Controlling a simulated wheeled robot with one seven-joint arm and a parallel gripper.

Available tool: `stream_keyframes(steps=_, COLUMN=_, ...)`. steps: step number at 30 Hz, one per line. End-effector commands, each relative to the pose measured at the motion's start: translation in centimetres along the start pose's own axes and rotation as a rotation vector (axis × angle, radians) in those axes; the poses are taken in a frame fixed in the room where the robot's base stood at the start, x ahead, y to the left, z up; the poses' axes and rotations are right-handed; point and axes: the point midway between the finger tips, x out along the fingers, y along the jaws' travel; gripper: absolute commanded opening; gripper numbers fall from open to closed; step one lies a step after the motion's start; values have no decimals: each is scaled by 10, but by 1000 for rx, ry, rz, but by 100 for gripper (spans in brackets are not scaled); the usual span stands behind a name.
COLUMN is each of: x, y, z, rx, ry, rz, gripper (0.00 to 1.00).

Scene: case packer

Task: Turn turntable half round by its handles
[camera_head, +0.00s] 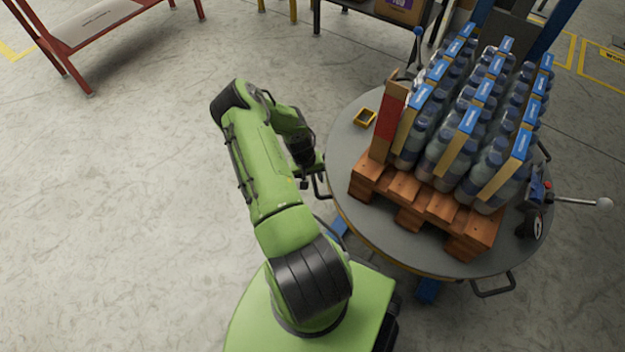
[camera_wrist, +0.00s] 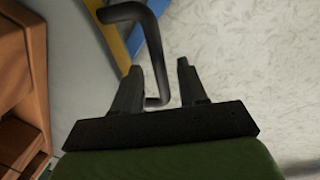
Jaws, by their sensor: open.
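The grey round turntable (camera_head: 345,150) carries a wooden pallet (camera_head: 400,190) loaded with packs of water bottles (camera_head: 465,130). A black bar handle (camera_head: 318,186) sticks out from its left rim. My gripper (camera_head: 312,166) is at this handle, partly hidden by my wrist. In the wrist view, my gripper (camera_wrist: 157,68) is open, and the black handle (camera_wrist: 155,50) shows between its two fingers. I cannot tell whether either finger touches it. Another handle (camera_head: 494,286) sticks out at the front rim, and one more (camera_head: 544,150) shows at the right rim.
A lever with a grey knob (camera_head: 604,203) juts out at the right. A red bench (camera_head: 95,30) stands at the back left. The floor left of my arm is clear.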

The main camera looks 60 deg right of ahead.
Motion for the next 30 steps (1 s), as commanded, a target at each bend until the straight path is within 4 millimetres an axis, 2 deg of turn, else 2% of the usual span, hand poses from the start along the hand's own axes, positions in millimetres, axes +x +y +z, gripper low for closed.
stream_keyframes(steps=8, x=1, y=0, z=-1, rx=0, ry=2, rz=0, gripper=41)
stream_keyframes(steps=16, x=1, y=0, z=0, rx=0, ry=1, rz=0, gripper=0)
stream_keyframes(steps=30, x=0, y=-1, z=3, rx=-10, ry=3, rz=0, gripper=0)
